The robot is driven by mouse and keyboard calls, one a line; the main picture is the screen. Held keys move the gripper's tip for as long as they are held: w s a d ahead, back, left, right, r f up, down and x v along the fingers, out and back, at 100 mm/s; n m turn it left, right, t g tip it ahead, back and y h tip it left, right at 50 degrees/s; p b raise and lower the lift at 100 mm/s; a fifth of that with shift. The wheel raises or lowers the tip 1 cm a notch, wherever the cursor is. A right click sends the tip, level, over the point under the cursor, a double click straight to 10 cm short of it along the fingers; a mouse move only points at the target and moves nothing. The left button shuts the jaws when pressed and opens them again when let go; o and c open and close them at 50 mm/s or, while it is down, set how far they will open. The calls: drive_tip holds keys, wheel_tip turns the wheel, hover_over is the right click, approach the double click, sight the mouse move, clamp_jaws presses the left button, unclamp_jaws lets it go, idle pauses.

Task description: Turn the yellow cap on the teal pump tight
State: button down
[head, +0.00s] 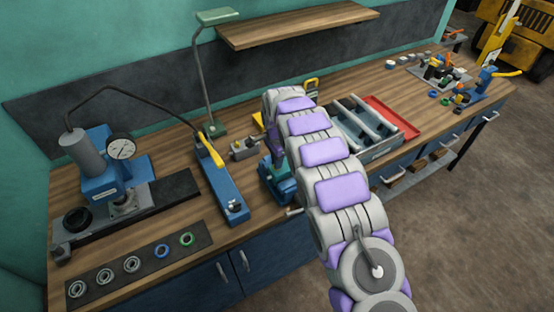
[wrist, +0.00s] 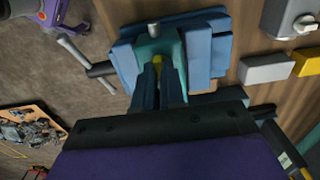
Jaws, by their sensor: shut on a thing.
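The teal pump (wrist: 157,42) sits between the blue jaws of a bench vise (wrist: 205,52) in the wrist view. The yellow cap (wrist: 159,66) shows as a small patch between the fingers of my gripper (wrist: 159,78). My gripper is shut on the cap, and its dark fingers hide most of it. In the head view the blue-teal vise area (head: 277,186) shows at the bench's front edge, below the end of my arm. The cap cannot be made out there.
A blue tool with a yellow handle (head: 222,187) lies left of the vise. A gauge press (head: 105,165) stands farther left. A grey tray (head: 380,148) and red tray (head: 400,118) lie to the right. The vise handle (wrist: 87,65) sticks out past the bench.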

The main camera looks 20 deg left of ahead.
drive_tip(key=shift+w+r+m, duration=0.1)
drive_tip(key=shift+m, duration=0.7)
drive_tip(key=c, duration=1.2)
unclamp_jaws()
drive_tip(key=shift+a, duration=0.15)
drive_tip(key=shift+r, duration=0.15)
wheel_tip(320, 180, up, 17)
drive_tip(key=shift+a+f+p, duration=0.1)
drive_tip(key=shift+f+p, duration=0.05)
drive_tip(key=shift+p, duration=0.4)
